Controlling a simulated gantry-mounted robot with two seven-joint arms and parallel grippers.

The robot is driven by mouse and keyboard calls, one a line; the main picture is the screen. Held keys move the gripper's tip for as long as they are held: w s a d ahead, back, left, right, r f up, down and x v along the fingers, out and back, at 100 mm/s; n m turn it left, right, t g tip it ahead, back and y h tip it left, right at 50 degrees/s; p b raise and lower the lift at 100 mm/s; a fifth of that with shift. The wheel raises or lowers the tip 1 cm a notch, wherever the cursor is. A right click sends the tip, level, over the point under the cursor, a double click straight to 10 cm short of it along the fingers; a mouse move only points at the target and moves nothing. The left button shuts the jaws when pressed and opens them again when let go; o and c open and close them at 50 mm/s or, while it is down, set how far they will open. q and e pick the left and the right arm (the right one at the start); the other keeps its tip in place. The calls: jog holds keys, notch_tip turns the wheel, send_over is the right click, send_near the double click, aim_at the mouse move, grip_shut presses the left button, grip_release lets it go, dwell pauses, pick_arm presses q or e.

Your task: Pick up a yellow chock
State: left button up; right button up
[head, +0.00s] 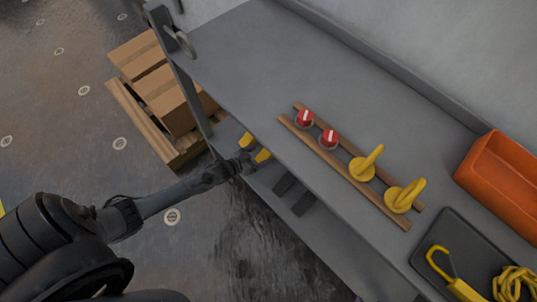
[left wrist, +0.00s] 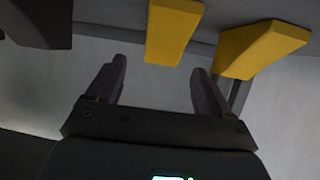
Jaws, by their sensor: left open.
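Two yellow chocks are on the lower shelf under the bench top. In the head view one chock (head: 246,139) is by the shelf's left end, and the other yellow chock (head: 263,155) is just below and right of it. My left gripper (head: 247,160) reaches in from the left, close beside them. In the left wrist view my left gripper (left wrist: 156,82) is open with nothing between its fingers. One yellow chock (left wrist: 172,32) shows beyond the gap between the fingers, and the other (left wrist: 262,48) beyond the right finger. My right gripper is not in view.
Two dark blocks (head: 285,184) lie further along the lower shelf (head: 330,238). The bench top (head: 250,60) overhangs it and holds wooden rails (head: 340,166) with red and yellow fittings, and an orange bin (head: 505,178). Cardboard boxes (head: 165,90) sit on a pallet at the left.

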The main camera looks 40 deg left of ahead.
aim_at(267, 154)
pick_arm(q)
jog(key=shift+w+d+f, duration=0.2)
jog(key=shift+w, duration=0.2)
jog(key=shift+w+f+b, duration=0.15)
jog(key=shift+w+b, duration=0.1)
jog(key=shift+b, duration=0.15)
jog(key=b+x, duration=0.3)
jog(key=shift+w+a+f, duration=0.1)
jog(key=shift+w, duration=0.7)
jog(key=shift+s, duration=0.1)
jog(key=shift+c, duration=0.7)
jog(key=c, duration=0.9)
jog(key=shift+c, duration=0.9)
